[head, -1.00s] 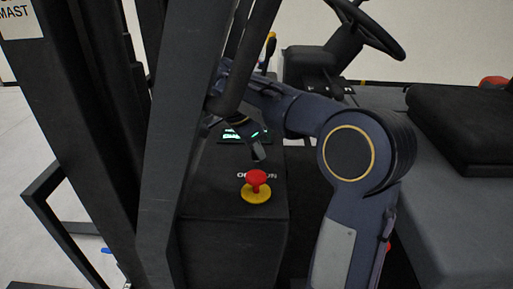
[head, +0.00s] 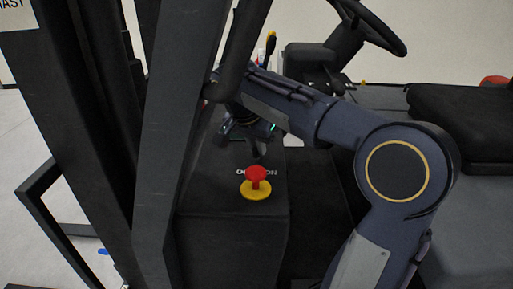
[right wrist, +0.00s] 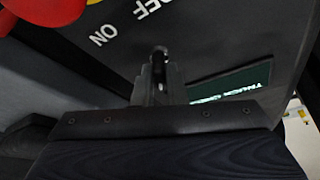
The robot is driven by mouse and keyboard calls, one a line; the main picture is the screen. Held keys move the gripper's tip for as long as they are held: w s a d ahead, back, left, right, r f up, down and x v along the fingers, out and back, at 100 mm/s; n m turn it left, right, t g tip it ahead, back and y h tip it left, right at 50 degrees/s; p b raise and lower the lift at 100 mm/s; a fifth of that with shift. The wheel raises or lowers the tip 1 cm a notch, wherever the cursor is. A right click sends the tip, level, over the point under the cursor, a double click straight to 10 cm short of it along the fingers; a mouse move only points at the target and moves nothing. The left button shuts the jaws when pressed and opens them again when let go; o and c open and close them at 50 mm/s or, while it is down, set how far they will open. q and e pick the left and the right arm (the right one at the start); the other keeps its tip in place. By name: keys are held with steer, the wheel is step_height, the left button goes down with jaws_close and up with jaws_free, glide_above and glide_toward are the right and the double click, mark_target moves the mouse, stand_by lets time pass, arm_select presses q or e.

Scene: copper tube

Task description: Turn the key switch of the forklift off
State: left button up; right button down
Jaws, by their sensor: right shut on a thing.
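The key switch (right wrist: 159,52) is a small dark knob on the black console panel, beside the white OFF and ON lettering. My right gripper (right wrist: 157,78) is shut on the key switch, its fingertips around the knob in the right wrist view. In the head view the right gripper (head: 256,150) reaches down to the console (head: 232,235) from above, just behind the lettering. The fingers and hand mostly hide the key there, so its exact angle is hard to tell. My left gripper is not in view.
A red mushroom button on a yellow base (head: 256,183) stands close in front of the gripper. A lit display (right wrist: 228,86) lies beside the key. Dark mast posts (head: 175,140) rise at left. The steering wheel (head: 370,27) and black seat (head: 465,125) are at right.

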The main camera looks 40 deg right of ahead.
steer(key=n+t, duration=0.1)
steer(key=n, duration=0.1)
steer(key=n+y, duration=0.1)
steer(key=n, duration=0.2)
steer(key=shift+s+t+b, duration=0.1)
steer(key=shift+t+b, duration=0.2)
steer(key=shift+t, duration=0.1)
steer(key=shift+n, duration=0.4)
steer(key=c, duration=1.5)
jaws_free()
steer(key=shift+o, duration=0.2)
steer(key=v, duration=0.8)
steer(key=shift+f, duration=0.1)
